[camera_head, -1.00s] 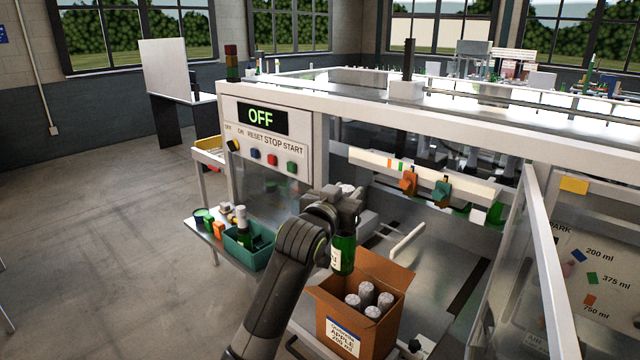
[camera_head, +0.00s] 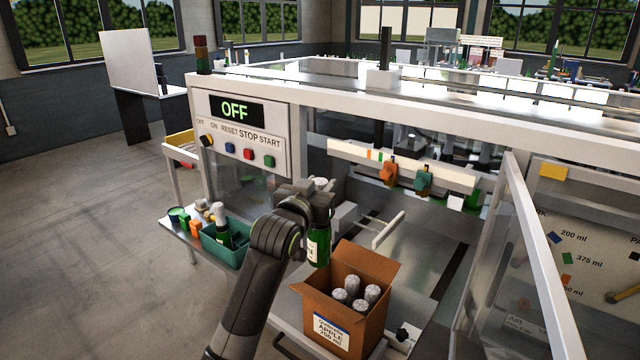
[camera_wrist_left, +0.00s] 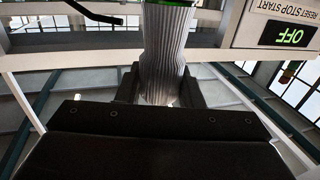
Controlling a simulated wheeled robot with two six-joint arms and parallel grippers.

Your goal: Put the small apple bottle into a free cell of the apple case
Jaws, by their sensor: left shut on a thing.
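The small green bottle (camera_head: 319,246) with a white label hangs upright from my left gripper (camera_head: 318,196), just left of and above the apple case (camera_head: 352,268). My left gripper is shut on its silver foil neck; in the left wrist view the ribbed foil (camera_wrist_left: 165,50) fills the space between the fingers. The apple case is an open cardboard box with a label reading apple and 200 ml. Several silver-foiled bottle tops (camera_head: 372,293) stand inside it. Its inner cells are mostly hidden by the walls and tops. My right gripper is not in view.
A teal bin (camera_head: 224,252) with a bottle in it stands on a side shelf at left, by small coloured cups. The machine's control panel (camera_head: 240,135) reads OFF. An open glass door frame (camera_head: 540,260) stands right of the case.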

